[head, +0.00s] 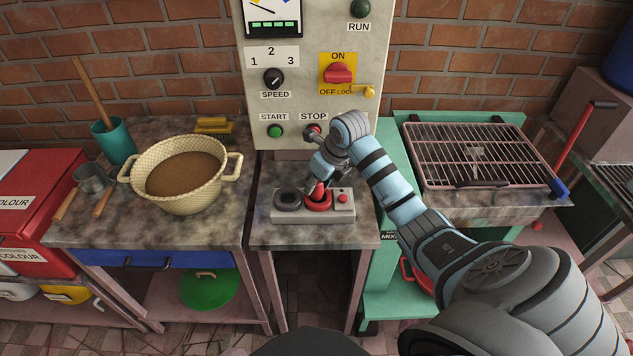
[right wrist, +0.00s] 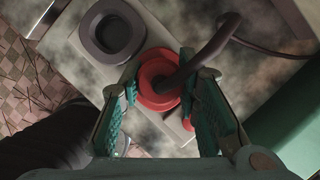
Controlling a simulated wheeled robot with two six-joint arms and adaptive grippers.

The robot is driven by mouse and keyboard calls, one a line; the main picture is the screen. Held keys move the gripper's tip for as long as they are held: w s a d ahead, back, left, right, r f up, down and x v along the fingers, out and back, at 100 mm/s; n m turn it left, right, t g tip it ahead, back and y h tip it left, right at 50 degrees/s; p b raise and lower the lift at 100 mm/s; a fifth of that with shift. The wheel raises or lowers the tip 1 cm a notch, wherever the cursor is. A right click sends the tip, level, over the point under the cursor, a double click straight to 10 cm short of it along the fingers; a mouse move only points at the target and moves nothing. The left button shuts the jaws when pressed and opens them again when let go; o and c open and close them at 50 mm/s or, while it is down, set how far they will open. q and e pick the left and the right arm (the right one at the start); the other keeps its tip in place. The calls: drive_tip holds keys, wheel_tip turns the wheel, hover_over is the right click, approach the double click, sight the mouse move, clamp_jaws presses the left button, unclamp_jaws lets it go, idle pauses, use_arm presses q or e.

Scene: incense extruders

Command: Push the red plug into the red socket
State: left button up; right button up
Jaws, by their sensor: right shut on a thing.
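The red socket (head: 318,205) is a round red ring in the middle of the light socket box on the small table. My right gripper (head: 321,180) points down over it and is shut on the red plug (head: 319,190). The plug is at the socket's mouth; how deep it sits I cannot tell. In the right wrist view my right gripper (right wrist: 160,82) has a finger on each side of the plug, whose dark cable (right wrist: 212,50) bends up and right. The red socket ring (right wrist: 148,97) shows around and below it. My left gripper is not in view.
A dark grey socket (head: 287,199) is left of the red one, and a small red button (head: 342,198) is to its right. The control panel (head: 330,60) stands behind. A basket of brown material (head: 185,150) is on the left table, a grill (head: 480,155) on the right.

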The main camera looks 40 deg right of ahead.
drive_tip(key=shift+s+f, duration=0.15)
drive_tip(key=shift+f, duration=0.15)
drive_tip(key=shift+f+b, duration=0.15)
drive_tip(key=shift+b, duration=0.15)
drive_tip(key=o, duration=1.2)
drive_tip(key=shift+w, duration=0.2)
drive_tip(key=shift+o, duration=0.2)
drive_tip(key=shift+s, duration=0.1)
